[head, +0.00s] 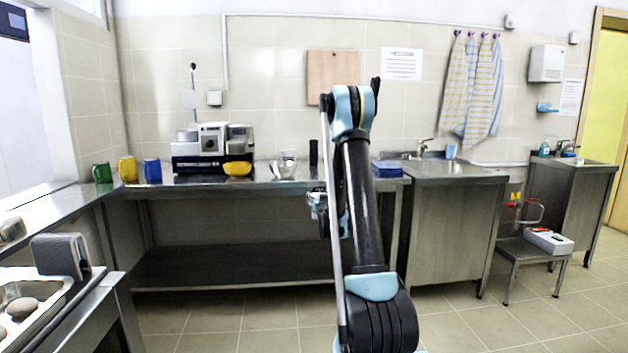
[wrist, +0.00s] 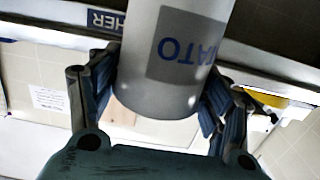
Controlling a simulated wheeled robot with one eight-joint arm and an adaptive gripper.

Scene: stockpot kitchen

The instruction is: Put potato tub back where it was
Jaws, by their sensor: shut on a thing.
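The potato tub (wrist: 163,95) is a pale grey cylinder with a darker label, its lettering upside down and partly cut off in the wrist view. My gripper (wrist: 160,105) is shut on it, with one finger on each side. In the head view my gripper (head: 320,205) is half hidden by my arm, in front of the steel counter, and the tub cannot be made out. A dark rack (head: 190,165) with lettering and pale containers stands on the counter at left. A lettered strip (wrist: 105,21) shows behind the tub in the wrist view.
A yellow bowl (head: 238,169) sits at the rack's front right. Blue (head: 152,171), yellow (head: 128,169) and green (head: 102,173) mugs stand left of it. A metal bowl (head: 283,169) and a black cylinder (head: 313,153) stand to the right. Floor is clear before the counter.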

